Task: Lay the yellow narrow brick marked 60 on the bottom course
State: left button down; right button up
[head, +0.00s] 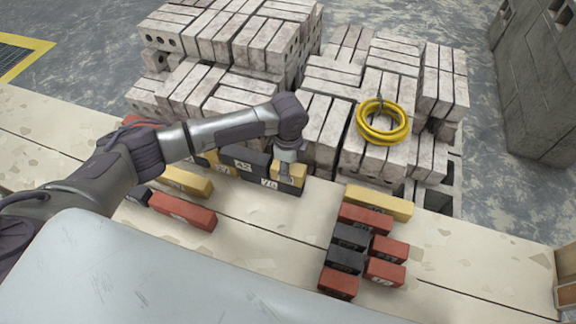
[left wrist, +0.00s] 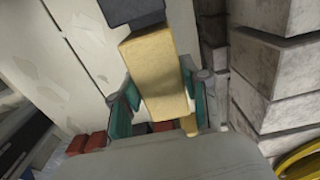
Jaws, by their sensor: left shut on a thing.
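My left gripper (head: 288,158) is shut on a yellow brick (head: 287,172) at the right end of a row of bricks along the table's far side. In the left wrist view the yellow brick (left wrist: 155,72) lies between the teal finger pads of the gripper (left wrist: 155,105). No number can be read on it. A black brick marked 42 (head: 243,159) stands left of it in the row, and a label reading 70 (head: 269,183) shows on a dark brick just at its front. I cannot tell whether the held brick touches them. My right gripper is not in view.
Right of the row lies a group of loose bricks, with a yellow one (head: 378,203) at its back. Another yellow brick (head: 183,181) and a red brick (head: 183,211) lie at left. Grey block stacks (head: 345,85) stand close behind the table. The middle of the tabletop is clear.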

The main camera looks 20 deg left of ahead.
pick_arm(q)
jog(key=shift+f, duration=0.1)
jog(key=c, duration=0.6)
grip_release()
notch_tip(320, 180, up, 12)
jog(key=shift+r, duration=0.15)
